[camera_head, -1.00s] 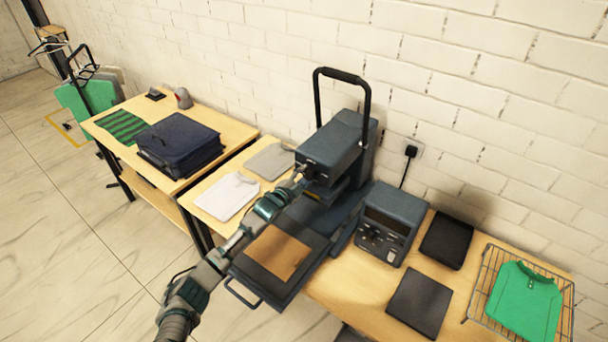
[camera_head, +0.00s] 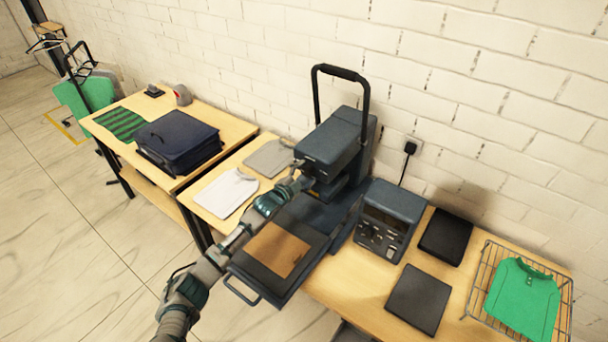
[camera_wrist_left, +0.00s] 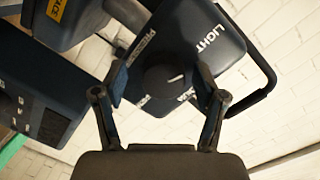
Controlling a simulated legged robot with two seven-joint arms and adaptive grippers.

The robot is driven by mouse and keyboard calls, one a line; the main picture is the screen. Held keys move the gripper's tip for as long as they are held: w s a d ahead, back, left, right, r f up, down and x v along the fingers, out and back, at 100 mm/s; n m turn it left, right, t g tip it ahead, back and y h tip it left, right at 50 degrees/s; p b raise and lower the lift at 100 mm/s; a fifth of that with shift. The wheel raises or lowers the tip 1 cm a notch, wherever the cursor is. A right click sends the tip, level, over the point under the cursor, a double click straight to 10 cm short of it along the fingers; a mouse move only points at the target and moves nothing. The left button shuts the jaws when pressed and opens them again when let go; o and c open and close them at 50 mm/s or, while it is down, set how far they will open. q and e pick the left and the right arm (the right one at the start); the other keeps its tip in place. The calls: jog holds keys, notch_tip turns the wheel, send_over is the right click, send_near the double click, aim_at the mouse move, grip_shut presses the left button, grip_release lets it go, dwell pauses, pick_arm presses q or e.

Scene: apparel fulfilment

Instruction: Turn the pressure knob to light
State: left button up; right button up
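The pressure knob (camera_wrist_left: 160,79) is a dark round dial on the end face of the heat press head (camera_head: 328,146). In the left wrist view its white pointer mark is a short slanted line. White lettering surrounds it; "LIGHT" (camera_wrist_left: 210,38) reads clearly at the upper right, and other labels are partly covered. My left gripper (camera_wrist_left: 160,83) is open, with one finger on each side of the knob and visible gaps, so I see no clear contact. In the head view the left gripper (camera_head: 299,175) is at the press head and hides the knob. My right gripper is not in view.
The press's lower plate (camera_head: 312,240) carries a brown sheet (camera_head: 275,249) below my left arm. A control box (camera_head: 388,219) stands right of the press. A wire basket (camera_head: 476,288) holds a green shirt (camera_head: 524,297). Folded garments and a navy stack (camera_head: 178,140) lie left.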

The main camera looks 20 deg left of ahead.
pick_arm(q)
jog(key=shift+s+r, duration=0.1)
jog(key=shift+r, duration=0.05)
jog(key=f+v, duration=0.1)
jog(key=v, duration=1)
jog(key=shift+s+a+r, duration=0.2)
jog(key=shift+s+r, duration=0.15)
jog(key=shift+r, duration=0.05)
